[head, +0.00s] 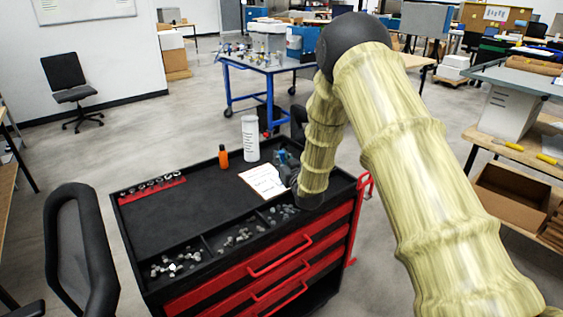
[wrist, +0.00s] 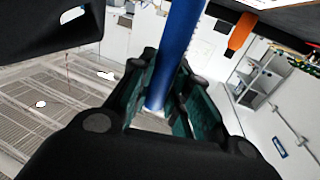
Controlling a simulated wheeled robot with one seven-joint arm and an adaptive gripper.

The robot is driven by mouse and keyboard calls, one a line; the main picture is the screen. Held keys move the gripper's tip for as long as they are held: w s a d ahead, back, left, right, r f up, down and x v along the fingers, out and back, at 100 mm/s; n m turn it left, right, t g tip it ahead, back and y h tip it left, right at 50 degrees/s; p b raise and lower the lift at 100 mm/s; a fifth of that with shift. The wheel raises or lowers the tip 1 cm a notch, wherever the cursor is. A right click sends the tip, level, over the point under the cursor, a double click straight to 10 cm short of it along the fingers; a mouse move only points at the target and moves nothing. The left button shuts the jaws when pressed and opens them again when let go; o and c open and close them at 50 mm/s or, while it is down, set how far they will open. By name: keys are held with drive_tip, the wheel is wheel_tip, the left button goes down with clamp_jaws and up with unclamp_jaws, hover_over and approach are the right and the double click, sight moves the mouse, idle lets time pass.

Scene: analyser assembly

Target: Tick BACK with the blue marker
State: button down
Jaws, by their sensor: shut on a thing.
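The blue marker (wrist: 178,50) stands out between the fingers of my gripper (wrist: 158,98) in the wrist view. My gripper is shut on it. In the head view my gripper (head: 287,163) is at the right edge of the white sheet (head: 260,181), which lies on the black top of the red tool cart (head: 195,210). The sheet carries lines of writing, too small to read, so I cannot make out BACK. My arm and gripper hide the sheet's right side. Whether the marker tip touches the sheet cannot be seen.
An orange bottle (head: 222,157) and a white bottle (head: 250,139) stand behind the sheet. A red socket rail (head: 150,190) lies at the cart's left. Front compartments hold several small metal parts (head: 176,263). The cart top's left middle is clear. A black chair (head: 84,245) stands at the left.

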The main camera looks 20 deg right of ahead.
sight(281, 152)
drive_tip(key=shift+r+p, duration=0.95)
drive_tip(key=shift+r, duration=1.65)
drive_tip(key=shift+r, duration=0.1)
